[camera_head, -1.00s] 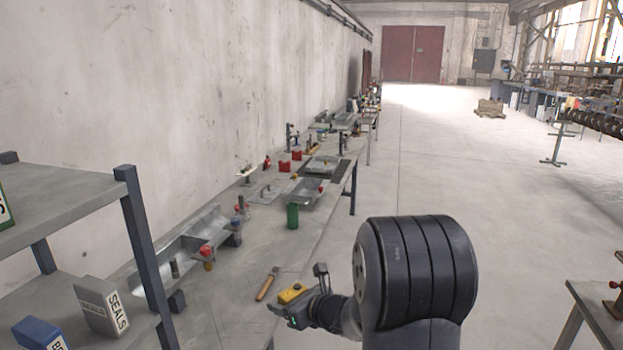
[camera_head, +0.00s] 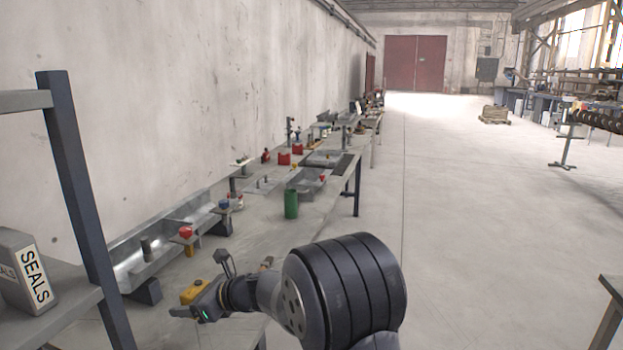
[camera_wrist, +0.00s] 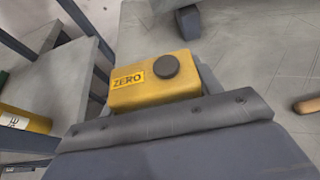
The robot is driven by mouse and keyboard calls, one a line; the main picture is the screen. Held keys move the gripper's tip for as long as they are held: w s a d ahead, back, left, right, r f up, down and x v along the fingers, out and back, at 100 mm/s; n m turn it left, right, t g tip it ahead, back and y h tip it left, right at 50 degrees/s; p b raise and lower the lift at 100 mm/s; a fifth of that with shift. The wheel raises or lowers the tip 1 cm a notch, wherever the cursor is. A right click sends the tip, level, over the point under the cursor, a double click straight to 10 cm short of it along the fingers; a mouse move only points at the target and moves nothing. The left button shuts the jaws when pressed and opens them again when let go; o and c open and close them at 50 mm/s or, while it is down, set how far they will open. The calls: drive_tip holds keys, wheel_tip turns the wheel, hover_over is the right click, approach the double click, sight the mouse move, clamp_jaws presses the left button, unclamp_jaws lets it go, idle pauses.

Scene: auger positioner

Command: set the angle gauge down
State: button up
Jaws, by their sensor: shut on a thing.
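The angle gauge (camera_wrist: 150,92) is a yellow box with a ZERO label and a dark round knob on its face. It shows in the wrist view just beyond the dark edge of my gripper (camera_wrist: 180,125). In the head view the yellow gauge (camera_head: 194,291) is at the end of my arm, at the lower left over the near part of the bench (camera_head: 255,235). My gripper (camera_head: 190,305) is shut on it. The fingertips are partly hidden, and I cannot tell how far the gauge is above the bench.
A shelf with a dark post (camera_head: 80,190) and a SEALS box (camera_head: 28,275) stands at the left. A metal trough (camera_head: 165,248), a red-topped piece (camera_head: 186,234) and a green cylinder (camera_head: 291,204) are on the bench. A wooden handle (camera_wrist: 308,105) lies right of the gauge.

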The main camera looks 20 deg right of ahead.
sight(197, 342)
drive_tip(key=f, duration=0.3)
drive_tip(key=f+b, duration=0.1)
drive_tip(key=f, duration=0.6)
drive_tip(key=shift+a+b, duration=0.35)
drive_tip(key=shift+b, duration=0.05)
drive_tip(key=shift+f, duration=0.1)
drive_tip(key=shift+f, duration=0.15)
drive_tip(key=o, duration=1.1)
drive_tip(key=shift+r, duration=0.3)
drive_tip(key=v, duration=1.2)
drive_tip(key=shift+d+f, duration=0.1)
drive_tip(key=shift+f, duration=0.1)
